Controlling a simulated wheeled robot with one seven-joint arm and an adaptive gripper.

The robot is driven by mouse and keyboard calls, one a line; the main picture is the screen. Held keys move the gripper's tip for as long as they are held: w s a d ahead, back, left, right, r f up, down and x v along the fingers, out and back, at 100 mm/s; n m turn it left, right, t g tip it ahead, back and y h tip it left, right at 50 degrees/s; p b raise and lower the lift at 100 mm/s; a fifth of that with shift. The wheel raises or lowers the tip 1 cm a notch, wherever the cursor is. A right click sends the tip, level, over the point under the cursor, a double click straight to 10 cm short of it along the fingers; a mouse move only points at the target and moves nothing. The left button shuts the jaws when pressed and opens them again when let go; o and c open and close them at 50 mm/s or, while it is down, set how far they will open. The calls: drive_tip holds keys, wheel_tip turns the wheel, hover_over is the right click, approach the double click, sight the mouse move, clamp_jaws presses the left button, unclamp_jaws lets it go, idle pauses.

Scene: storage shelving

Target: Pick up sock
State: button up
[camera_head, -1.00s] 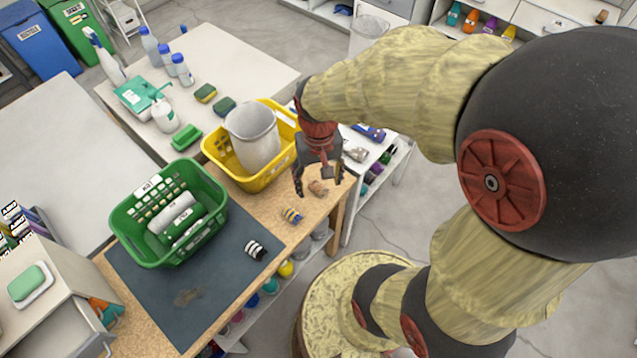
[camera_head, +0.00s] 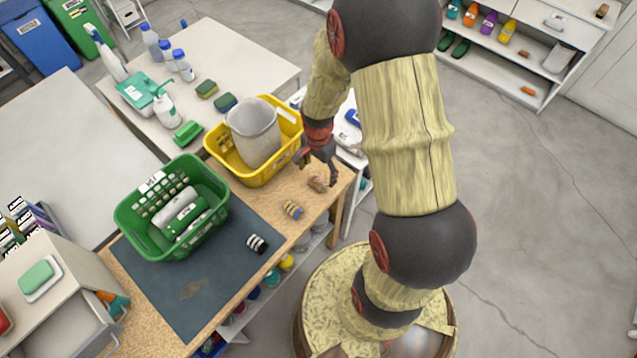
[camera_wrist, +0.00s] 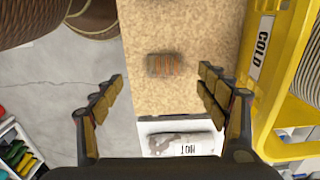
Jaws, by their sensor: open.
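A small brown bundle (camera_head: 317,184), which looks like a rolled sock, lies on the tan board of the table near its right end. In the wrist view the same bundle (camera_wrist: 165,66) shows faint orange stripes, between and beyond my fingertips. My gripper (camera_head: 318,173) is open and empty above it, its fingers (camera_wrist: 161,78) apart on either side and not visibly touching it. A yellow-and-blue striped bundle (camera_head: 292,210) and a black-and-white striped bundle (camera_head: 257,243) lie farther along the table toward the lower left.
A yellow basket (camera_head: 222,158) marked COLD in the wrist view (camera_wrist: 300,62) stands close beside my gripper, holding a grey bin (camera_head: 253,135). A green basket (camera_head: 140,228) stands on the dark mat (camera_head: 150,285). A white item marked HOT (camera_wrist: 180,144) lies beyond the board's edge.

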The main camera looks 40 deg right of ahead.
sight(318, 181)
drive_tip(key=f, duration=0.2)
drive_tip(key=f+b, duration=0.1)
drive_tip(key=f, duration=0.1)
drive_tip(key=w+f, duration=0.1)
drive_tip(key=f, duration=0.1)
drive_tip(key=shift+d+f, duration=0.25)
drive_tip(key=shift+d, duration=0.1)
drive_tip(key=shift+c, duration=0.8)
drive_tip(key=c, duration=0.7)
drive_tip(key=shift+r, duration=0.1)
drive_tip(key=shift+c, duration=0.9)
